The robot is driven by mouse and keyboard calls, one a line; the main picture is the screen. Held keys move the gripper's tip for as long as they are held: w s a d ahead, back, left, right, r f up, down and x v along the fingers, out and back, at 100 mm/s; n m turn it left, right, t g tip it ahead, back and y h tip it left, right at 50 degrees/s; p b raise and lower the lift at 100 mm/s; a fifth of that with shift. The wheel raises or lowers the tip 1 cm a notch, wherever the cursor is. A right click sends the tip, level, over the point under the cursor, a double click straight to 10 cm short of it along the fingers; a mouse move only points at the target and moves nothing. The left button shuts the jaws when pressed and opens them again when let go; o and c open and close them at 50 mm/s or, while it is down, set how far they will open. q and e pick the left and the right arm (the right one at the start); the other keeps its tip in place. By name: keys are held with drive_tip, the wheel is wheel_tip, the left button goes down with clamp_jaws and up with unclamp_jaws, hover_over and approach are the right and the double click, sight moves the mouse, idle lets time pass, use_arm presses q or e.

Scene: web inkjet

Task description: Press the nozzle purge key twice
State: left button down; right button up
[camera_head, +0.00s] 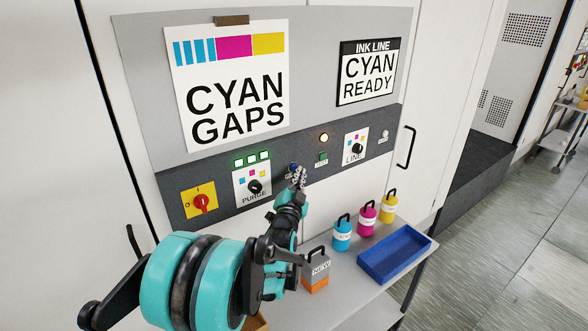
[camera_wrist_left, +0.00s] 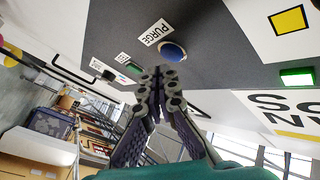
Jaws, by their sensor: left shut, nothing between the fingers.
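The nozzle purge key is a round blue button (camera_wrist_left: 172,50) beside a white PURGE label (camera_wrist_left: 153,32) in the left wrist view. In the head view the blue button (camera_head: 293,167) shows just above my left fingertips on the dark panel strip. My left gripper (camera_head: 299,178) is shut and empty, its tips close to the button; the left wrist view shows the fingertips (camera_wrist_left: 160,78) just beside the button's edge. I cannot tell whether they touch it. My right gripper is not in view.
A red rotary switch (camera_head: 201,202) is at the panel's left. Below, a shelf holds colored bottles (camera_head: 366,220), a blue tray (camera_head: 394,254) and an orange-based block (camera_head: 316,270).

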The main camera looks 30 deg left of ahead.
use_arm(q)
drive_tip(key=shift+d, duration=0.1)
drive_tip(key=d, duration=0.1)
drive_tip(key=s+d, duration=0.1)
drive_tip(key=d, duration=0.1)
drive_tip(key=s+d, duration=0.1)
drive_tip(key=shift+d, duration=0.25)
idle(0.3)
drive_tip(key=shift+w, duration=0.1)
idle(1.7)
